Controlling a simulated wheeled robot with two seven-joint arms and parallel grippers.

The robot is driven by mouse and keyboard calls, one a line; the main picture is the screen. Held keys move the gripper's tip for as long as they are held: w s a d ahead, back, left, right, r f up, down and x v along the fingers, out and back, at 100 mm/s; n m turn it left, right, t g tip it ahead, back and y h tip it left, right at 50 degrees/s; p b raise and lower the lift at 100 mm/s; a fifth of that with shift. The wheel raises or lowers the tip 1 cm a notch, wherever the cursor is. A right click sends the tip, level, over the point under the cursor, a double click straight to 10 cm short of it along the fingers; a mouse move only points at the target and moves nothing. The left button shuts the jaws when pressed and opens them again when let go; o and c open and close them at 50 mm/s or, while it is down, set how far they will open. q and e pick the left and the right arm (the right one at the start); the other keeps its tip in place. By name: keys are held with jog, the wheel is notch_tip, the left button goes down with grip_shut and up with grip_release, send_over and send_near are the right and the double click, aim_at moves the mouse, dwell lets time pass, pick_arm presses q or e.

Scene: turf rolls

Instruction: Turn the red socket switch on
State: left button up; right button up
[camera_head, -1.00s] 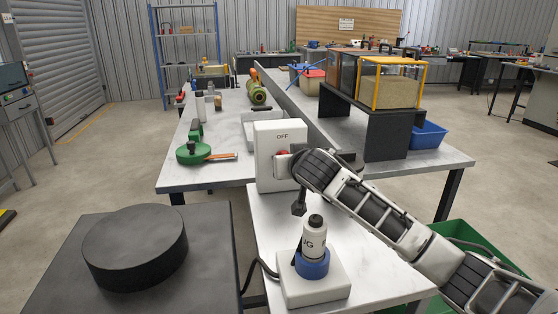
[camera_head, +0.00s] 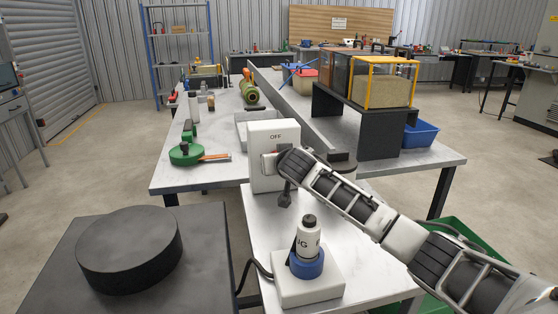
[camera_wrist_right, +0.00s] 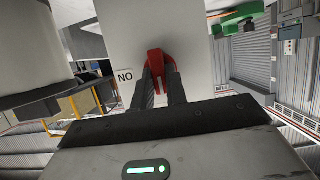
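The white switch box (camera_head: 273,137) stands on the near table, with OFF printed near the top of its front. Its red switch (camera_wrist_right: 168,62) shows in the right wrist view, in front of the white face with the ON label (camera_wrist_right: 125,77) upside down beside it. My right gripper (camera_wrist_right: 161,74) is at the red switch, its dark fingers on either side of the red part. The gap is narrow, but I cannot tell whether they grip it. In the head view my right gripper (camera_head: 268,165) covers most of the switch. My left gripper is not in view.
A white bottle in a blue ring (camera_head: 307,262) stands on a white block, under my right arm. A black disc (camera_head: 130,246) lies on the dark table at left.

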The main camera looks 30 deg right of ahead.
grip_shut()
